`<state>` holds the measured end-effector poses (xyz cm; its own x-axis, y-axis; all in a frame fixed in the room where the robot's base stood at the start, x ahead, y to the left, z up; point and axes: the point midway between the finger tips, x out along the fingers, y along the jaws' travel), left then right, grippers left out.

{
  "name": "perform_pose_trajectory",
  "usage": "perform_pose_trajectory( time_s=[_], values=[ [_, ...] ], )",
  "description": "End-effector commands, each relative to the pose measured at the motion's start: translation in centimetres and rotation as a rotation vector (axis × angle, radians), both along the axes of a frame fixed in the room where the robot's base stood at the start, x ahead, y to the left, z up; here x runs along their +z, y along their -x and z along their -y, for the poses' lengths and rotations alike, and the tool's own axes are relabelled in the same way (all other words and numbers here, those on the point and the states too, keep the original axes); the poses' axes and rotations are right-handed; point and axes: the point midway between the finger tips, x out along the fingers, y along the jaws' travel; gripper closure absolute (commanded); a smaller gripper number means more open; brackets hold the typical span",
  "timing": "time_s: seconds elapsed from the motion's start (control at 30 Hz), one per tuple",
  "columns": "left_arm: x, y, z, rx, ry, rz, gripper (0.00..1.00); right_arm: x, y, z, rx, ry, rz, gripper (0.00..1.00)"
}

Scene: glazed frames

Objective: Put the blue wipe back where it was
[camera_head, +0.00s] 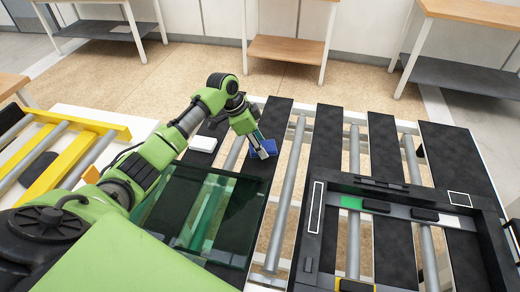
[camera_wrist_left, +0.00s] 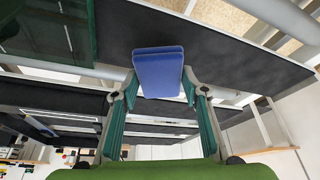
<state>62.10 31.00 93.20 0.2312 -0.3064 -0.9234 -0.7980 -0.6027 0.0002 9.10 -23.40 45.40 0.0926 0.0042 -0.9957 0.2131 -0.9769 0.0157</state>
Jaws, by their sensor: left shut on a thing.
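The blue wipe (camera_head: 270,144) is a small blue block-like pad at the far part of the slatted black table. My left gripper (camera_head: 263,154) is shut on it. In the left wrist view the blue wipe (camera_wrist_left: 160,72) sits between the two fingertips of my left gripper (camera_wrist_left: 160,88), over a black slat. I cannot tell whether the wipe touches the slat. My right gripper is not in view.
A dark green glass pane (camera_head: 240,225) lies near my left arm. A white block (camera_head: 203,144) is left of the gripper. A black frame (camera_head: 312,235) stands at the right. A yellow rack (camera_head: 60,160) is far left. Gaps with rollers separate the black slats (camera_head: 325,150).

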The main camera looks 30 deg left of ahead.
Motion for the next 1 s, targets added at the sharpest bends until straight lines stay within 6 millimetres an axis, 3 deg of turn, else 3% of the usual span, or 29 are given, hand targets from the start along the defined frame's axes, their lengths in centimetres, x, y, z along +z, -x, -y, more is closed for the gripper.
perform_pose_trajectory(
  time_s=[0.17,0.4,0.77,0.8,0.83,0.87,1.0],
  values=[
    [-0.9,-0.5,-0.2,0.000,0.001,-0.002,0.79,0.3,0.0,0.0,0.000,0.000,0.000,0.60],
    [-3.6,-0.4,-0.2,0.000,-0.001,-0.002,0.79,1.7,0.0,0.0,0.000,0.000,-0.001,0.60],
    [-4.1,-0.4,-0.3,0.000,-0.001,-0.001,0.79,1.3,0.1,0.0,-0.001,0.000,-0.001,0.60],
    [-4.1,-0.4,-0.3,0.000,-0.001,0.000,0.54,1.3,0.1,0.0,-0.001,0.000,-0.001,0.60],
    [-4.0,-0.4,-0.3,0.000,-0.001,0.000,0.46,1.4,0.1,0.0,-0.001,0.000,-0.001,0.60],
    [-4.0,-0.4,-0.3,0.000,-0.001,0.000,0.43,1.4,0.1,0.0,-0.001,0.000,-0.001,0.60],
    [-4.0,-0.4,-0.3,0.000,-0.001,0.000,0.43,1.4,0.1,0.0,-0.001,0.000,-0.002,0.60]
  ],
)
